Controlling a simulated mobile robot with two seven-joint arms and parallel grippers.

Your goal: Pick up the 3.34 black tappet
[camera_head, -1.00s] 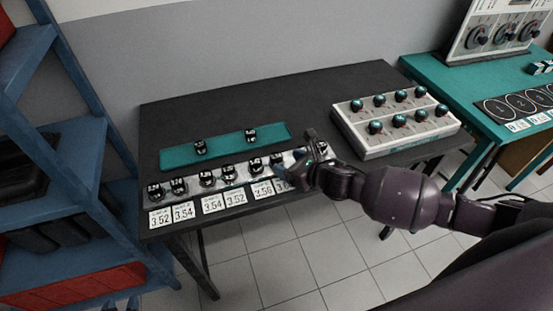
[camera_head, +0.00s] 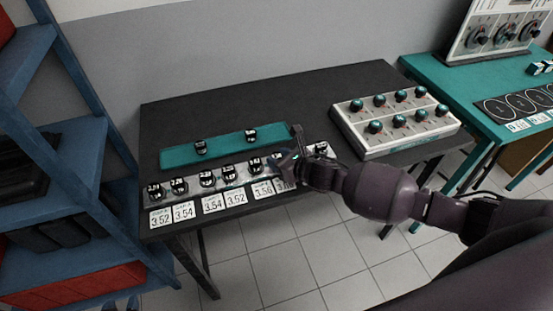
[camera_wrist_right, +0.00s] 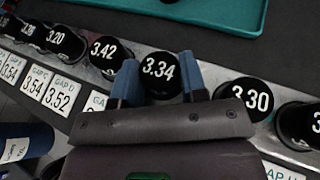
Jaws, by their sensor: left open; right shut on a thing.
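The black 3.34 tappet (camera_wrist_right: 160,74) stands upright in the right wrist view, its white number facing me. My right gripper has its two blue fingers (camera_wrist_right: 157,82) on either side of the tappet and is shut on it. In the head view my right gripper (camera_head: 288,150) is over the right part of the tappet row, and the hand hides the 3.34 tappet there. What look like the two tips of my left gripper (camera_head: 121,304) show at the bottom left edge, apart, away from the table.
Neighbouring tappets 3.42 (camera_wrist_right: 103,56) and 3.30 (camera_wrist_right: 248,99) stand close on both sides, in the metal holder (camera_head: 218,182). A teal tray (camera_head: 225,147) with two tappets lies behind. Gap cards (camera_head: 212,204) lie in front.

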